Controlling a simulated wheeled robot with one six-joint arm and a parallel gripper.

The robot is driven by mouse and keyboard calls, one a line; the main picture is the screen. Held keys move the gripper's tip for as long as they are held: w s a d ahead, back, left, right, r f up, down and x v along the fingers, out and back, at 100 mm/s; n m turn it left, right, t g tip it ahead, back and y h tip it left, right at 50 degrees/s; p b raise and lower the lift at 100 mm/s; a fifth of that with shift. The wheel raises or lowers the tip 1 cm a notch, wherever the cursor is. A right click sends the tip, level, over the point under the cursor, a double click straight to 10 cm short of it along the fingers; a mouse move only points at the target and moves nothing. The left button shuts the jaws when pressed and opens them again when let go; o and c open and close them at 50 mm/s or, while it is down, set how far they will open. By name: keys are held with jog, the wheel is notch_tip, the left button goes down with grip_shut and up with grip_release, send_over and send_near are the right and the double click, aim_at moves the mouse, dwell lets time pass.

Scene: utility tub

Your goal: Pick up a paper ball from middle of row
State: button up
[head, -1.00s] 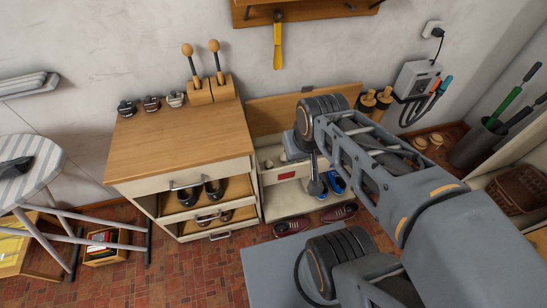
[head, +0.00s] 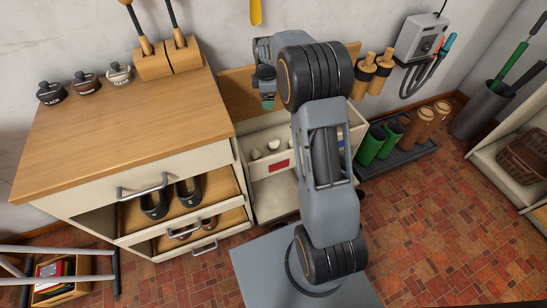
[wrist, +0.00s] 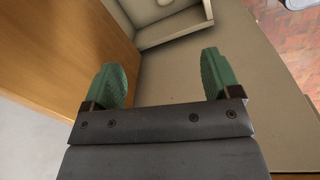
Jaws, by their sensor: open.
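The middle ball (head: 273,143) lies between a left one (head: 255,153) and a right one (head: 287,137). My gripper (head: 268,106) is above and behind the row, apart from it. In the wrist view my gripper (wrist: 165,78) has its green fingers spread, with only a beige surface between them. A pale rounded thing (wrist: 165,2) is cut off at the top edge there; I cannot tell which ball it is.
A wooden-topped cabinet (head: 120,120) with open drawers stands left of the tray. A raised wooden lid (head: 235,90) is behind it. Green boots (head: 370,147) and brown boots (head: 420,122) stand on a dark mat to the right. The tiled floor at right is clear.

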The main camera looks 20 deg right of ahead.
aim_at(273, 142)
jog(key=w+d+f+n+b, duration=0.1)
jog(key=w+f+n+b, duration=0.1)
jog(key=f, duration=0.8)
jog(key=w+d+f+n+b, duration=0.2)
jog(key=f+b, duration=0.3)
jog(key=f, duration=0.6)
jog(key=w+d+f+n+g+b, duration=0.1)
jog(key=w+d+f+n+b, duration=0.1)
jog(key=f, duration=0.9)
jog(key=shift+w+f+n+b, duration=0.1)
jog(key=shift+f+n+b, duration=0.15)
jog(key=shift+b, duration=0.4)
jog(key=shift+f+b, duration=1.55)
jog(key=shift+f, duration=1.4)
jog(key=c, duration=1)
